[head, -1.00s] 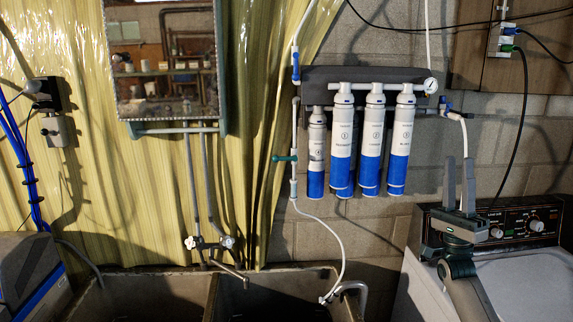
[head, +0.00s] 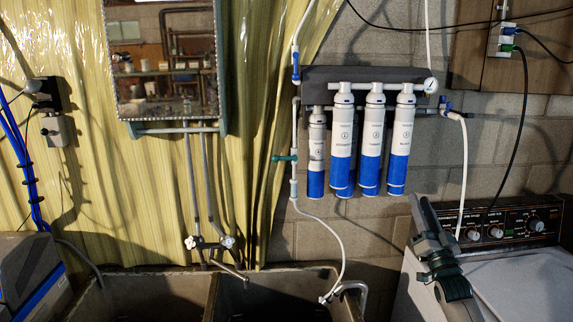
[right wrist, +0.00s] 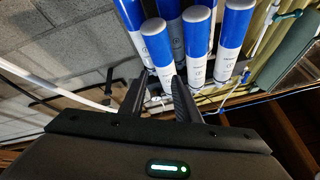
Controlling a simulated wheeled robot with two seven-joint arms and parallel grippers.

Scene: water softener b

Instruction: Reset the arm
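My right gripper (head: 420,202) is in front of the washing machine panel, below and right of the water filter unit (head: 374,140). It is turned nearly edge-on in the head view, with its fingers pointing up and left. In the right wrist view the two fingers (right wrist: 157,86) stand apart with nothing between them, so it is open and empty. Several blue-and-white filter cartridges (right wrist: 195,45) show beyond the fingertips, apart from them. My left gripper is in neither view.
A washing machine (head: 530,275) stands at lower right. A stone sink (head: 285,290) is at bottom middle, with a tap (head: 215,243) above it. A white hose (head: 464,170) and a black cable (head: 524,110) hang near my right gripper. A mirror (head: 165,70) hangs at upper left.

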